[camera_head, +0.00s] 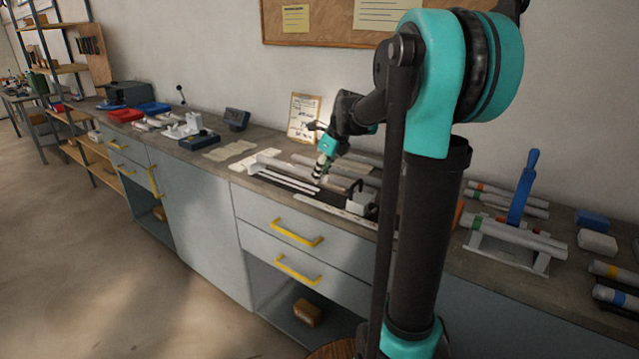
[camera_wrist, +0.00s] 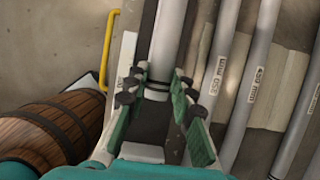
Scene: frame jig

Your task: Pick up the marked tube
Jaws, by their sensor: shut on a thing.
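My gripper (camera_wrist: 157,90) is shut on a pale grey tube (camera_wrist: 168,40) with dark bands, which runs up between its fingers in the wrist view. No full marking on this tube can be read there. More grey tubes lie to its right, one printed 650 mm (camera_wrist: 218,75) and one printed 450 mm (camera_wrist: 256,82). In the head view my gripper (camera_head: 319,172) is low over the tubes on the bench; its fingers are too small there to judge.
A wooden barrel (camera_wrist: 50,135) stands at the left of the wrist view. The bench (camera_head: 215,152) runs along the wall over drawers with yellow handles. A white rack (camera_head: 510,247) with tubes and a blue upright handle (camera_head: 524,190) is at the right.

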